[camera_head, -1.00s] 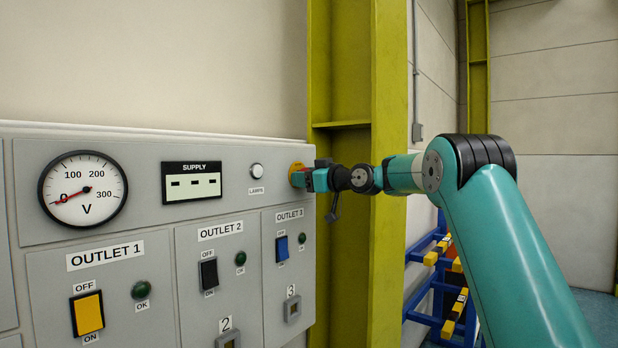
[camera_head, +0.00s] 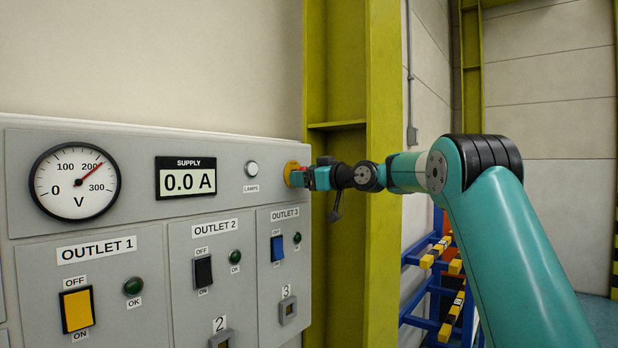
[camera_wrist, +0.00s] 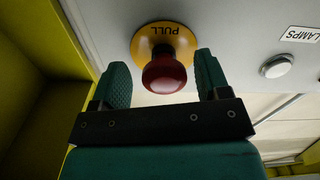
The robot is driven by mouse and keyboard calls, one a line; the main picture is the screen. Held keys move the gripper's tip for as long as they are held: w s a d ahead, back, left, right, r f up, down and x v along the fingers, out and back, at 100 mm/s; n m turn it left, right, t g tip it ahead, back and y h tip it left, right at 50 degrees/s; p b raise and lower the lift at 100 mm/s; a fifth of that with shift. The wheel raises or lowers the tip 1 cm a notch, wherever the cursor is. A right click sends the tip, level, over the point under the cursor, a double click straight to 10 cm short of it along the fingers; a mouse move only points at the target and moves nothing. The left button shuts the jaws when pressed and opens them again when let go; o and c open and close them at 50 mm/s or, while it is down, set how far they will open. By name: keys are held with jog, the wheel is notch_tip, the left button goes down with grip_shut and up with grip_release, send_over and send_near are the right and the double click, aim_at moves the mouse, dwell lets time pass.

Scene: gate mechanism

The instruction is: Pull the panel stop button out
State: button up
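The stop button (camera_wrist: 164,72) is a red mushroom knob on a round yellow plate marked PULL (camera_wrist: 182,38), seen in the wrist view. In the head view the yellow plate (camera_head: 291,169) shows at the panel's right end, with the knob mostly hidden by my gripper (camera_head: 297,178). In the wrist view my gripper (camera_wrist: 163,78) is open, one finger on each side of the knob, with a gap visible on both sides. The voltage gauge (camera_head: 76,181) reads a little above 200. The supply display (camera_head: 186,178) shows 0.0 A.
The LAMPS button (camera_head: 252,170) is left of the stop button in the head view. Below are the outlet sections with a yellow switch (camera_head: 77,310), a black switch (camera_head: 203,271) and a blue switch (camera_head: 277,248). A yellow-green column (camera_head: 383,120) stands close behind my gripper.

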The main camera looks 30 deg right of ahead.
jog(key=shift+a, duration=0.15)
jog(key=b+v, duration=0.7)
jog(key=v, duration=1)
jog(key=shift+s, duration=0.15)
